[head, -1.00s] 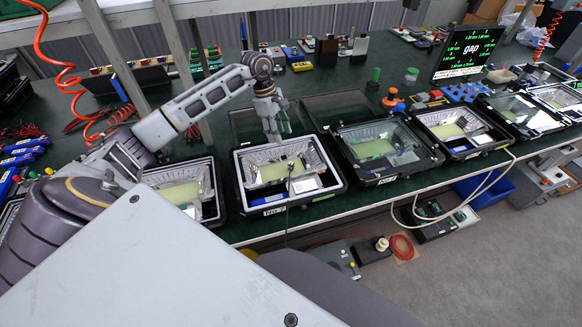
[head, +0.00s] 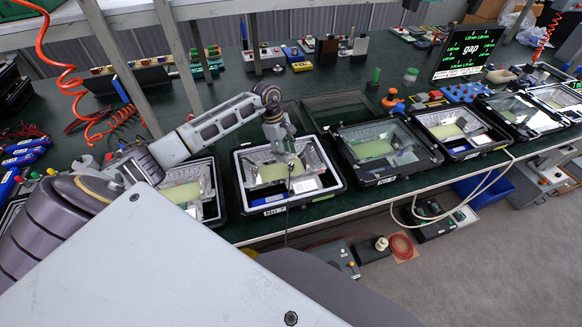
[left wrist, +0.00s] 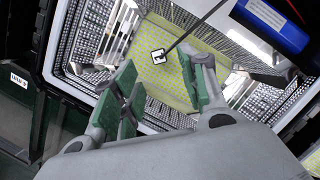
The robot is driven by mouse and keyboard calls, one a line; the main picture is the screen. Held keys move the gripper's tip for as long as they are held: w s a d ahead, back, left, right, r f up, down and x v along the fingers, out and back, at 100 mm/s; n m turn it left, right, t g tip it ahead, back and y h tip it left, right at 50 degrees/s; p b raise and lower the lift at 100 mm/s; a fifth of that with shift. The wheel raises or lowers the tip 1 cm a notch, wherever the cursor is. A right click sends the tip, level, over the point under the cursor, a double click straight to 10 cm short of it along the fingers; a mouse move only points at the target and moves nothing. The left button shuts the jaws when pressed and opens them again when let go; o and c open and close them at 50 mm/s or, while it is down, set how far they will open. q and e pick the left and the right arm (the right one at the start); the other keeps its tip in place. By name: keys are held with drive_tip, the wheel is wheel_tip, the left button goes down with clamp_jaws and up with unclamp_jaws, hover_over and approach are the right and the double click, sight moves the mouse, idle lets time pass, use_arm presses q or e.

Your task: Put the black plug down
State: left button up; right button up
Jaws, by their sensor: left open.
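My left gripper (head: 290,157) is over the white-rimmed floodlight housing (head: 245,185), and it also shows in the left wrist view (left wrist: 162,88). Its two green-padded fingers are apart, with nothing held between them. A thin dark lead (head: 289,185) runs from under the gripper over the housing's front rim. It also shows in the left wrist view (left wrist: 205,18), ending near the marker. The black plug at its end is too small to make out clearly. My right gripper is out of view.
Other floodlight housings stand on both sides, one with a black rim (head: 433,160) at the right. Posts (head: 182,65) rise behind my left arm. The bench's front edge is close.

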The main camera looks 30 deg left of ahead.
sight(291, 164)
use_arm(q)
drive_tip(key=shift+d+f, duration=0.1)
drive_tip(key=shift+f, duration=0.05)
drive_tip(key=shift+d+f, duration=0.15)
drive_tip(key=shift+f, duration=0.1)
drive_tip(key=shift+p+x, duration=0.45)
drive_tip(key=shift+x, duration=1.65)
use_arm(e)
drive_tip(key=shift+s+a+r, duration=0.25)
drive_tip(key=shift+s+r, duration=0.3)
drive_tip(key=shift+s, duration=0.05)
use_arm(q)
drive_tip(key=shift+d, duration=0.1)
clamp_jaws()
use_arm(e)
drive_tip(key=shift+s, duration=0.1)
